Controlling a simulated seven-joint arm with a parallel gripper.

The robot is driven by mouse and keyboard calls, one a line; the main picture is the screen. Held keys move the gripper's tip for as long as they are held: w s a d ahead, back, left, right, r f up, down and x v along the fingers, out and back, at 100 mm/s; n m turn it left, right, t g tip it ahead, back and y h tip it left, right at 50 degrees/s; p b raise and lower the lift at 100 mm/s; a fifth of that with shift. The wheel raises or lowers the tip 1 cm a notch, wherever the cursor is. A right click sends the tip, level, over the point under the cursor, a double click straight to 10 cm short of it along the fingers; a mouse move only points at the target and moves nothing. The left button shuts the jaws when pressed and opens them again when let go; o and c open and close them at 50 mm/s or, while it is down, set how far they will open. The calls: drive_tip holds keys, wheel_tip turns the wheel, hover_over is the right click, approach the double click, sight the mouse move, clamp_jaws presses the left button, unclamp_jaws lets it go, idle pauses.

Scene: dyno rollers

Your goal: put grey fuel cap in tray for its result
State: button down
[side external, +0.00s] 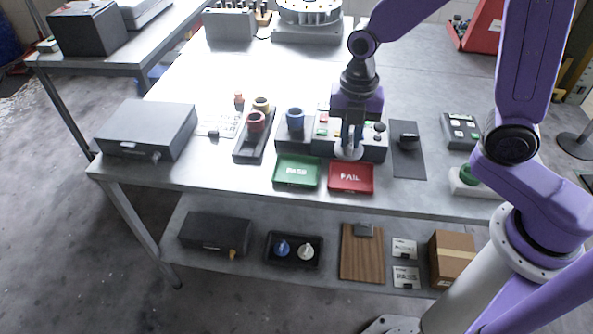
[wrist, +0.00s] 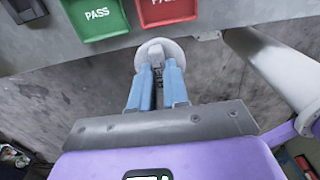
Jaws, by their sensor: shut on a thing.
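A pale grey fuel cap (side external: 348,154), a round disc with a raised grip, is held between the fingers of my gripper (side external: 352,138). In the wrist view the cap (wrist: 155,49) sits at the tips of the two blue fingers (wrist: 157,70). It is in the air; its height is hard to judge. In the side view it overlaps the front of a grey test unit (side external: 374,146), just above the FAIL tray in the picture. The green PASS tray (side external: 297,172) and red FAIL tray (side external: 350,178) lie side by side near the table's front edge, both empty.
A dark mat (side external: 408,160) with a small black block lies to the right. A lower-shelf tray (side external: 293,264) holds a blue and a whitish cap. I cannot read a result on the unit.

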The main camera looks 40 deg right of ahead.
drive_tip(key=shift+s+f, duration=0.1)
drive_tip(key=shift+s, duration=0.1)
drive_tip(key=shift+w+f, duration=0.15)
drive_tip(key=shift+w, duration=0.1)
drive_tip(key=w+a+f, duration=0.1)
drive_tip(key=w+f, duration=0.2)
drive_tip(key=w, duration=0.1)
drive_tip(key=w+a+f, duration=0.1)
drive_tip(key=w+f, duration=0.2)
drive_tip(key=w, duration=0.1)
drive_tip(key=w+a+f, duration=0.2)
drive_tip(key=w+f, duration=0.1)
drive_tip(key=w, duration=0.1)
drive_tip(key=shift+w+f, duration=0.2)
drive_tip(key=shift+w+a+f, duration=0.1)
drive_tip(key=shift+f, duration=1.55)
drive_tip(key=shift+f, duration=0.1)
drive_tip(key=c, duration=1.1)
unclamp_jaws()
